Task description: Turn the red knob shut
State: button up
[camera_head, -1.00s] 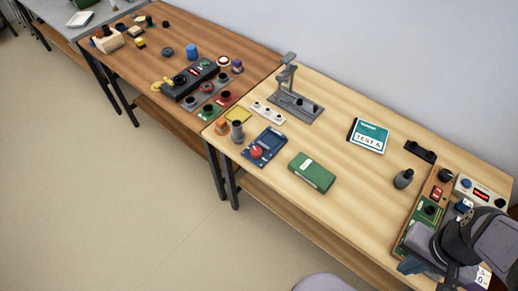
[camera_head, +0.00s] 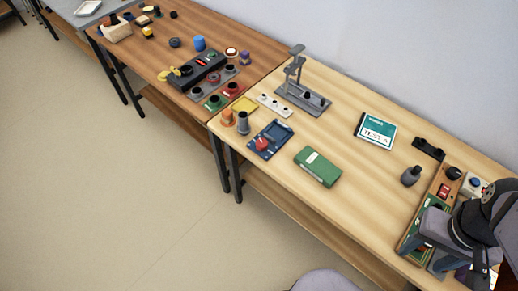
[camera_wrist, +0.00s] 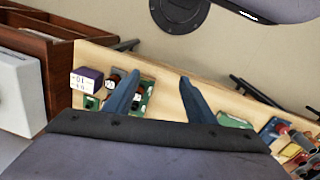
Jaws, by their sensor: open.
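The red knob (camera_head: 262,143) sits on a small blue panel (camera_head: 268,153) near the front left of the light wood table. A red round part, likely the same knob, shows at the right of the wrist view (camera_wrist: 283,130). My gripper (camera_wrist: 158,92) is open, with two blue fingers apart and nothing between them. It is over the right end of the table, well away from the knob. In the head view my arm hides the fingertips and part of the boards below.
A green box (camera_head: 318,167) lies right of the blue panel. The table between the green box and bottle is clear.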

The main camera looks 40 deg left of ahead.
jog(key=w+a+f+n+t+h+b, duration=0.35)
jog(key=w+a+f+n+b, duration=0.2)
jog(key=w+n+b, duration=0.5)
jog(key=w+a+n+t+b, duration=0.2)
jog(key=a+n+t+b, duration=0.15)
jog(key=a+n, duration=0.45)
jog(key=w+a+n+t+b, duration=0.3)
jog(key=a+n+b, duration=0.2)
jog(key=a, duration=0.5)
jog(key=s+a+r+n+t+y+b, duration=0.25)
jog(key=s+a+n, duration=0.25)
jog(key=a, duration=0.4)
jog(key=s+a+r+n+t+y+b, duration=0.1)
jog(key=s+a+n+t+y+b, duration=0.1)
jog(key=s+a+n+y+b, duration=0.5)
jog(key=s+a+r+n+t+b, duration=0.1)
jog(key=s+a+r+n+t, duration=0.2)
jog(key=a, duration=0.8)
jog(key=m+p, duration=0.1)
jog(key=m, duration=0.1)
send_near(259, 148)
jog(key=w, duration=0.2)
jog(key=shift+n+h, duration=0.25)
jog(key=shift+h, duration=0.05)
jog(key=shift+a+r+x, duration=0.1)
jog(key=shift+a+x, duration=0.1)
jog(key=shift+x, duration=1.8)
jog(key=shift+a+r+x, duration=0.15)
jog(key=shift+x, duration=1.85)
jog(key=shift+s, duration=0.1)
